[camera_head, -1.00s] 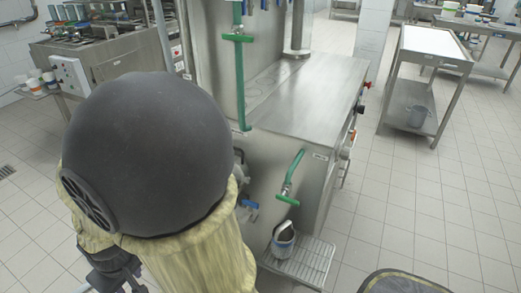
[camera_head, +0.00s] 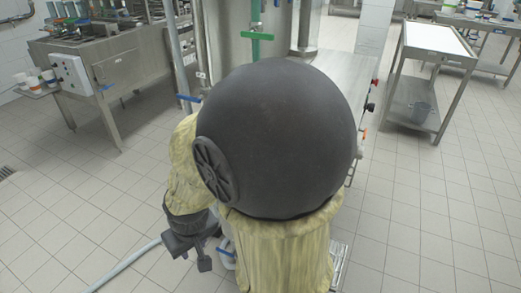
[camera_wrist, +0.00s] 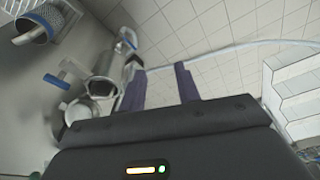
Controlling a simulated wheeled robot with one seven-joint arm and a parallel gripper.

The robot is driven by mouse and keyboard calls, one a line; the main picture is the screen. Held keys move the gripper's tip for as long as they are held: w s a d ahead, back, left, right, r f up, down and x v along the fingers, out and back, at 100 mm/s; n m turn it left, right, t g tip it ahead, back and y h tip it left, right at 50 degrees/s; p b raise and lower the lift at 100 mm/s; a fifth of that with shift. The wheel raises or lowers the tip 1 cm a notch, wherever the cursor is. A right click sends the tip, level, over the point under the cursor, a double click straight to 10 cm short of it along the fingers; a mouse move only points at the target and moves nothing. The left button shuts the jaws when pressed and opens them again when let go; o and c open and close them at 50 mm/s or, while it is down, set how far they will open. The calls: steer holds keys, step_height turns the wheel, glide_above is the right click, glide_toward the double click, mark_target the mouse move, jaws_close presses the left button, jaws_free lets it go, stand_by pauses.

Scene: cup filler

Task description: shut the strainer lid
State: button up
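My gripper (camera_wrist: 158,88) is open and empty in the wrist view, with two dark purple fingers apart over the tiled floor. It also shows in the head view (camera_head: 204,258), below my arm. To the left of the fingers is a metal pipe fitting with an open-looking round mouth (camera_wrist: 108,68), which may be the strainer. A round metal piece (camera_wrist: 82,112), possibly its lid, lies just below that, partly hidden by my gripper body. I cannot tell how far open the lid is. In the head view my arm hides the strainer area.
The steel machine wall (camera_wrist: 30,115) runs along the left of the wrist view, with a blue valve handle (camera_wrist: 57,81). A pale hose (camera_wrist: 225,48) crosses the floor. A white stepped object (camera_wrist: 297,92) is at right.

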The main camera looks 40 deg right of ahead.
stand_by(0.3)
steer(key=w+d+f+m+t+p, duration=0.1)
steer(key=w+d+m+t+p, duration=0.1)
steer(key=w+d+m+p, duration=0.45)
steer(key=w+d+f+m+t+p, duration=0.1)
steer(key=w+d+m+t+p, duration=0.2)
steer(key=d, duration=0.6)
steer(key=s+d+r+m+t+h+p, duration=0.2)
steer(key=d+m+t+p, duration=0.1)
steer(key=d+m, duration=0.3)
steer(key=s+d+r+m+t+h+p, duration=0.2)
steer(key=s+d+r+m+t+p, duration=0.1)
steer(key=d+m, duration=0.4)
steer(key=shift+s+m+t+p, duration=0.15)
steer(key=shift+m+t+p, duration=0.35)
steer(key=shift+m, duration=0.55)
steer(key=shift+r, duration=0.1)
